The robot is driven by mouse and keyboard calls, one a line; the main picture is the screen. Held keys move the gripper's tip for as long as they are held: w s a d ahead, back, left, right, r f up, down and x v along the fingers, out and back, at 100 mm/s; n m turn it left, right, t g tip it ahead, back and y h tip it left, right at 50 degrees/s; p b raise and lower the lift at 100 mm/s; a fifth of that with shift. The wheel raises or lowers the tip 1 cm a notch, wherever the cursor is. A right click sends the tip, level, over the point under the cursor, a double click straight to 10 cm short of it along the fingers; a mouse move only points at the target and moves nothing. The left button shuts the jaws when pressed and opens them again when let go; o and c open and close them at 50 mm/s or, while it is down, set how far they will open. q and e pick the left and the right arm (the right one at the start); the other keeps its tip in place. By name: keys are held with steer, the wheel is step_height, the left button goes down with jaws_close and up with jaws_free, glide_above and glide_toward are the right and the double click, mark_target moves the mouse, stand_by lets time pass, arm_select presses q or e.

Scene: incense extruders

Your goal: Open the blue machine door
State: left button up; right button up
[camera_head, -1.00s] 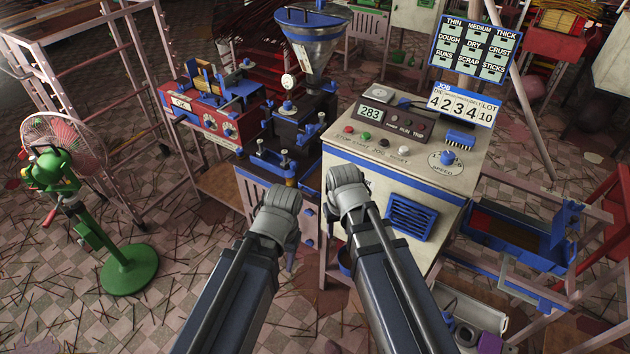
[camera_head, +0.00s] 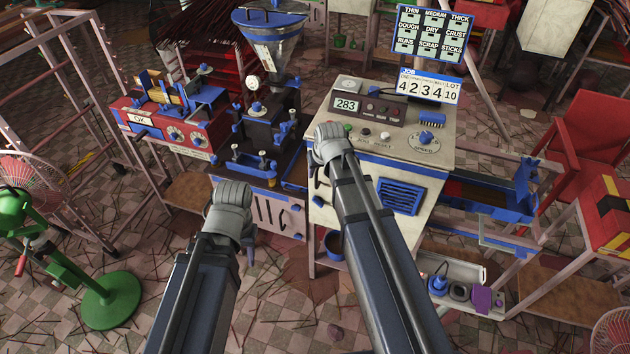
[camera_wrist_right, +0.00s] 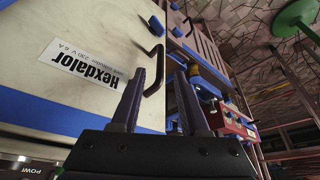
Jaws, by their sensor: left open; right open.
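The cream machine (camera_head: 350,225) with blue trim stands right of centre in the head view. My left gripper (camera_head: 232,205) is open, lower left, in front of the slotted pink cabinet.
The slotted pink cabinet (camera_head: 292,219) carries a dark extruder with a hopper (camera_head: 268,45). A red machine (camera_head: 150,122) stands left of it. A green fan (camera_head: 105,300) stands at lower left. A low shelf (camera_head: 440,262) is right of my right arm.

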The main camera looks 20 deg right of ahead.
mark_target(317, 178)
steer(key=b+x, duration=0.6)
steer(key=x, duration=0.1)
steer(key=shift+f, duration=0.1)
steer(key=shift+c, duration=0.3)
jaws_close()
stand_by(1.0)
